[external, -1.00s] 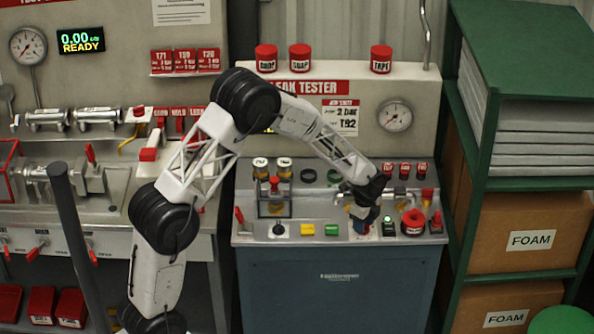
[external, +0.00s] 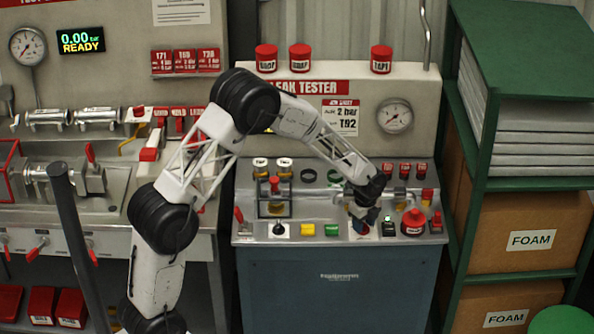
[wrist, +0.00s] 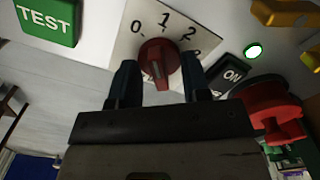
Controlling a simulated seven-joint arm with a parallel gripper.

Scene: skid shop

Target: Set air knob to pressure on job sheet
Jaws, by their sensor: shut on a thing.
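The red air knob (wrist: 158,62) sits on a white dial plate (wrist: 148,18) marked 0, 1, 2 and a further, partly covered number. My gripper (wrist: 158,76) has its two dark fingers on either side of the knob and is shut on it. A pale line shows on the knob; I cannot tell which number it indicates. In the external view my gripper (external: 362,216) is low over the panel and partly hides the knob. The job sheet (external: 342,117) on the leak tester reads 2 bar and T92.
A green TEST button (wrist: 47,18) and a black ON switch (wrist: 231,75) with a lit green lamp (wrist: 254,51) flank the dial. A red round part (wrist: 270,108) stands close on the right. The leak tester's gauge (external: 395,116) is behind. A green shelf (external: 465,190) stands right.

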